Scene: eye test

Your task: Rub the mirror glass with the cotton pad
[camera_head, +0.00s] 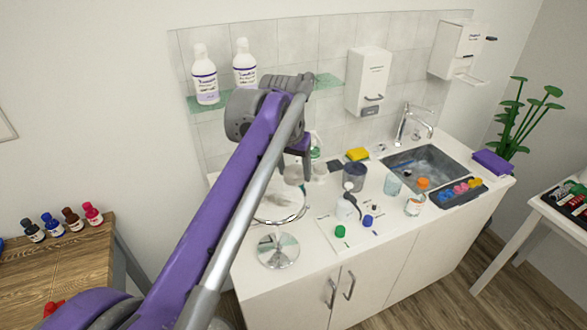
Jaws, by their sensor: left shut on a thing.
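The round mirror (280,204) stands on the white counter, with its silvery round foot (278,251) nearer the front. My left arm crosses in front of it and hides part of its left side. My left gripper (306,174) points down just above and behind the mirror's upper edge. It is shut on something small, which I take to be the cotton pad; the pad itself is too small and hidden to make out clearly. I cannot tell whether it touches the glass. My right gripper is not in view.
Right of the mirror stand a white bottle (347,209), a dark cup (354,176), a clear glass (392,184) and an orange-capped bottle (416,197). A sink (426,165) lies behind. A shelf with two bottles (204,75) hangs on the tiled wall.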

